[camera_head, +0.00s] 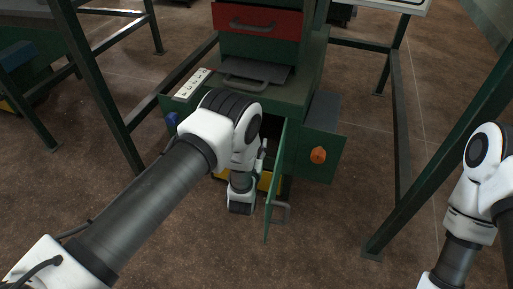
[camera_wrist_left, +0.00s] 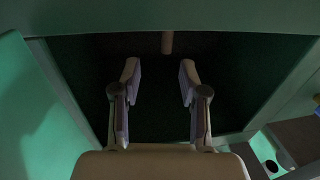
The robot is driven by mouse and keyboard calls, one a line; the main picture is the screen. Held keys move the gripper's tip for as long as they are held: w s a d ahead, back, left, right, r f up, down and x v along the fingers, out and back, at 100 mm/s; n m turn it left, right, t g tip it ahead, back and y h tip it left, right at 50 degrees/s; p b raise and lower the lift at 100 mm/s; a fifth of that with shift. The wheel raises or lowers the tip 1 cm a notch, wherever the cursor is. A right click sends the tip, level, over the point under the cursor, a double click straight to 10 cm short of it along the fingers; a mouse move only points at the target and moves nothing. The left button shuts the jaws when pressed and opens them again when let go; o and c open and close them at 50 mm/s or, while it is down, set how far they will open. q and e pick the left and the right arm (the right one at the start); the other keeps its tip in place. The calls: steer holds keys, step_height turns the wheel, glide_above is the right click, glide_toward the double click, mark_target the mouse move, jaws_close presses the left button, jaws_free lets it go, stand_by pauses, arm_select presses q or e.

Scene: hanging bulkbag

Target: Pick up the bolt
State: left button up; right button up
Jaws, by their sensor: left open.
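My left gripper (camera_wrist_left: 158,72) is open in the left wrist view, with its two fingers apart and nothing between them. It points into a dark compartment (camera_wrist_left: 230,75) with a green frame. A small brownish, rod-like thing (camera_wrist_left: 167,42) shows at the compartment's upper middle, beyond the fingertips; I cannot tell whether it is the bolt.
The cabinet's green door (camera_head: 275,185) stands open just right of my left wrist, with a grey handle (camera_head: 281,213). A red drawer (camera_head: 258,20) is above, and an orange knob (camera_head: 318,155) is at right. Green frame posts (camera_head: 97,75) stand on both sides. The brown floor in front is clear.

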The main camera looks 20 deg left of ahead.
arm_select(q)
steer(key=w+b, duration=0.1)
steer(key=w+a+b, duration=0.1)
steer(key=w, duration=0.1)
steer(key=w+b, duration=0.2)
steer(key=shift+w+a+f, duration=0.15)
steer(key=shift+a+f, duration=0.05)
steer(key=shift+f, duration=0.15)
steer(key=shift+w+r, duration=0.1)
steer(key=shift+w, duration=0.15)
steer(key=shift+r, duration=0.15)
jaws_close()
